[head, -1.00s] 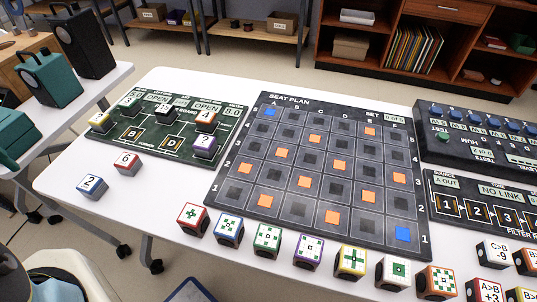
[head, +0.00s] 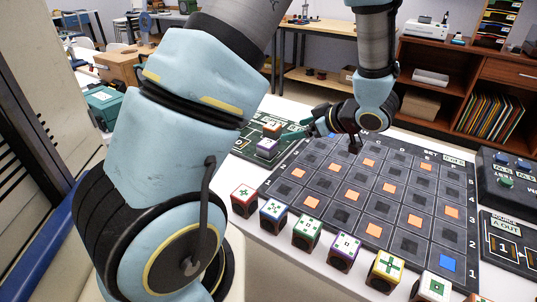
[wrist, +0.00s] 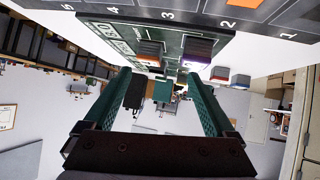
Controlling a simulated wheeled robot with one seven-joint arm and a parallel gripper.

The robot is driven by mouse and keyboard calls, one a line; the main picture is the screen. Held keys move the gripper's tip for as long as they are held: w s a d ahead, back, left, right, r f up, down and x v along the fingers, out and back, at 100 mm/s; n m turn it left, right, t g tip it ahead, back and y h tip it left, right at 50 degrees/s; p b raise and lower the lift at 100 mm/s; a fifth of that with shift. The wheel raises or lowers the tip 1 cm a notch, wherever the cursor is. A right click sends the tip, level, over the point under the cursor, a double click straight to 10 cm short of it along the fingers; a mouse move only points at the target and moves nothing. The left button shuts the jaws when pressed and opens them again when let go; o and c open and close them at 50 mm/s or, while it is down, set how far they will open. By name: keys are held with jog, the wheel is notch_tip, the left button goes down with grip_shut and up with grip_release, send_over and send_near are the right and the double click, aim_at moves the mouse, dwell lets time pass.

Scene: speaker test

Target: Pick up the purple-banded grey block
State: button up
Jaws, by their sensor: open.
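A purple-banded block (head: 267,149) with a pale top stands on the green circuit board (head: 241,145). It also shows in the wrist view (wrist: 198,47), beside an orange-banded block (wrist: 150,48). My gripper (head: 294,134) is over the far left part of the seat plan board, pointing left, near the blocks on the circuit board. In the wrist view its teal fingers (wrist: 158,84) are wide apart, with nothing held between them.
The seat plan board (head: 330,222) lies right of the circuit board. Dark consoles (head: 502,220) stand at the right. My arm hides much of the table's left.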

aim_at(273, 145)
jog(key=s+y, duration=0.1)
jog(key=s+f+y, duration=0.1)
jog(key=s, duration=0.1)
jog(key=s+a+n+g, duration=0.1)
jog(key=shift+s+f+y, duration=0.15)
jog(key=shift+s+y, duration=0.25)
jog(key=x, duration=0.4)
jog(key=shift+w+a, duration=0.15)
jog(key=shift+a, duration=0.05)
jog(key=shift+p+x, duration=0.3)
jog(key=shift+x, duration=2.65)
jog(key=shift+w, duration=0.15)
jog(key=shift+c, duration=0.3)
grip_shut()
